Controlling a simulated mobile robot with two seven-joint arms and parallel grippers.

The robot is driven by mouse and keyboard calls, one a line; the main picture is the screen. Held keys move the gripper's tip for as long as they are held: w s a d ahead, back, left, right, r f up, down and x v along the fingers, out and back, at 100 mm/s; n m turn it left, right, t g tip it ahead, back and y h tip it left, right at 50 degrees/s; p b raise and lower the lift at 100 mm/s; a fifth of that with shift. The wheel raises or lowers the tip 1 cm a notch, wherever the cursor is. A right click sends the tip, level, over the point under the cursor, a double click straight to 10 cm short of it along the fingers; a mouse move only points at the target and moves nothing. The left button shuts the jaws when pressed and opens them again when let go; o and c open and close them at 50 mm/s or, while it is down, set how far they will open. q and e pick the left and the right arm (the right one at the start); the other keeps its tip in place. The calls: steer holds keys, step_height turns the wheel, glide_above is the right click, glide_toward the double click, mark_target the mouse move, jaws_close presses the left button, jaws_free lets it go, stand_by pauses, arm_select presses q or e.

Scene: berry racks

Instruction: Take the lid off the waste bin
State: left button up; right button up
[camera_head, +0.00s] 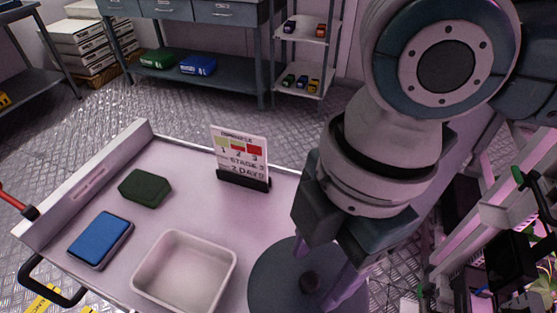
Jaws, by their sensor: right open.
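A round dark grey lid (268,282) with a small dark knob (309,282) lies at the bottom centre of the head view, at the right side of the pale cart top. I take it to be the waste bin's lid; the bin's body is hidden. My right gripper (322,270) hangs over the lid from the upper right. It is open, with its pale fingers on either side of the knob in the picture. I cannot tell whether they touch it. My left gripper is not in view.
The cart top (190,155) holds a white tray (137,272), a blue sponge-like block (101,238), a dark green block (145,188) and an upright sign card (240,153). A raised wall (90,180) edges its left side. Racks with plants and equipment (510,225) stand at right.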

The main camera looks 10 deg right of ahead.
step_height(320, 180, down, 2)
steer(key=shift+a, duration=0.15)
steer(key=shift+c, duration=0.2)
jaws_close()
stand_by(0.4)
